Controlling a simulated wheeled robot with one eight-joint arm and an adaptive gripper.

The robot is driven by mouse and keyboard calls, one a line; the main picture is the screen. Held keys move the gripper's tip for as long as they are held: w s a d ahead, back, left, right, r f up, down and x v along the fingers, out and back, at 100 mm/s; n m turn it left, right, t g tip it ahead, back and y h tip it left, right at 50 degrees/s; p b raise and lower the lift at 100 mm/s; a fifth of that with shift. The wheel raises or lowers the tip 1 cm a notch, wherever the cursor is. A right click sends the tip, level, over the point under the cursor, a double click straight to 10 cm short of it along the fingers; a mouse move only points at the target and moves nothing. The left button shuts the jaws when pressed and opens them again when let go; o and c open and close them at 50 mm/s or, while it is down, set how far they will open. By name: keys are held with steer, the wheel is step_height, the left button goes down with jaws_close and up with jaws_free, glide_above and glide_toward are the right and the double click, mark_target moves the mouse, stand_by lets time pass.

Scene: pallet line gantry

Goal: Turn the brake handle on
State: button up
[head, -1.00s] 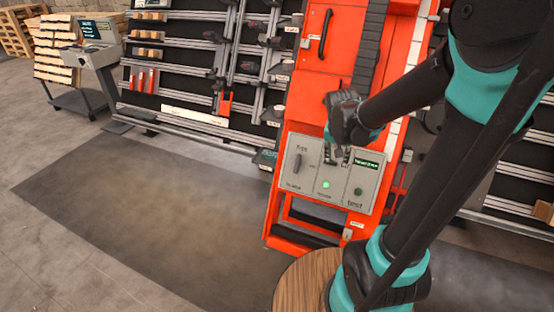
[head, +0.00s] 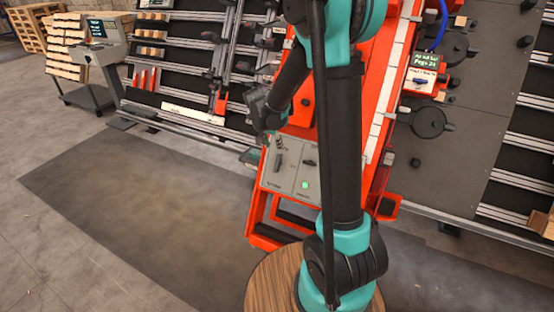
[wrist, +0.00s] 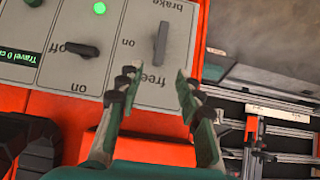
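The brake handle (wrist: 161,43) is a dark grey bar on the grey control panel, upright in the wrist view. The panel appears upside down there, with "brake" above the handle, "free" below it and "on" to its left. The handle's lower end points towards "free". My gripper (wrist: 157,82) is open, its two fingers apart on either side of the "free" label, with nothing between them. In the head view my gripper (head: 270,136) is over the top left of the panel, and the brake handle (head: 278,161) shows just below it. I cannot tell whether they touch.
A second dark handle (wrist: 82,49), marked off and on, is beside the brake section. A lit green lamp (wrist: 99,8) and a travel display (wrist: 20,61) are also on the panel. The orange gantry frame (head: 257,215) surrounds it. Dark floor mat (head: 140,205) lies clear at left.

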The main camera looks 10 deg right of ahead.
mark_target(278, 157)
steer(key=x, duration=1.1)
steer(key=shift+c, duration=0.5)
jaws_close()
